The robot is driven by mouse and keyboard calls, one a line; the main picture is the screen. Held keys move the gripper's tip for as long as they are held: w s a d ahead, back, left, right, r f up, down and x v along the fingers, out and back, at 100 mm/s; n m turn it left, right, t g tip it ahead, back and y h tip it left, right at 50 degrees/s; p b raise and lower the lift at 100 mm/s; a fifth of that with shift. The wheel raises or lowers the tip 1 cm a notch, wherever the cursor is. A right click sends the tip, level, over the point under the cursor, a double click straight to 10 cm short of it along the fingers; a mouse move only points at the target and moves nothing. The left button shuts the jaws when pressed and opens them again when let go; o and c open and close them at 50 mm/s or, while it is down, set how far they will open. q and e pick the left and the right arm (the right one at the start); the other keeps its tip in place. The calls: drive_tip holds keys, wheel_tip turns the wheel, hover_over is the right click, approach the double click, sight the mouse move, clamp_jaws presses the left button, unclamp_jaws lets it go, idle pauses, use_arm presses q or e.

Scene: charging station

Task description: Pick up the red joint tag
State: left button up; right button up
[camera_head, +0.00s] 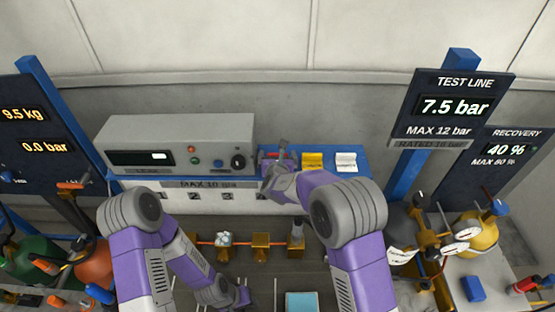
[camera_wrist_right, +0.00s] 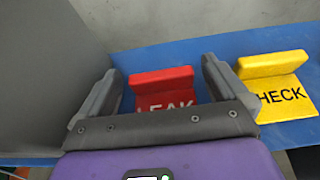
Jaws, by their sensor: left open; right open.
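The red tag (camera_wrist_right: 163,88), marked LEAK, lies on the blue shelf in the right wrist view. It has a raised back edge and a flat front part, whose lower end is hidden by my gripper. My right gripper (camera_wrist_right: 160,84) is open, with one finger on each side of the red tag; I cannot tell if they touch it. In the head view the red tag (camera_head: 270,154) is mostly hidden behind my right gripper (camera_head: 278,160). My left gripper (camera_head: 236,300) is low near the bottom edge of the head view, away from the tags.
A yellow CHECK tag (camera_wrist_right: 275,86) sits just right of my right gripper, and a white tag (camera_head: 346,161) lies farther right on the blue shelf (camera_head: 327,176). A grey instrument box (camera_head: 180,130) stands left of the shelf. Pipe fittings (camera_head: 261,244) lie below.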

drive_tip(key=c, duration=1)
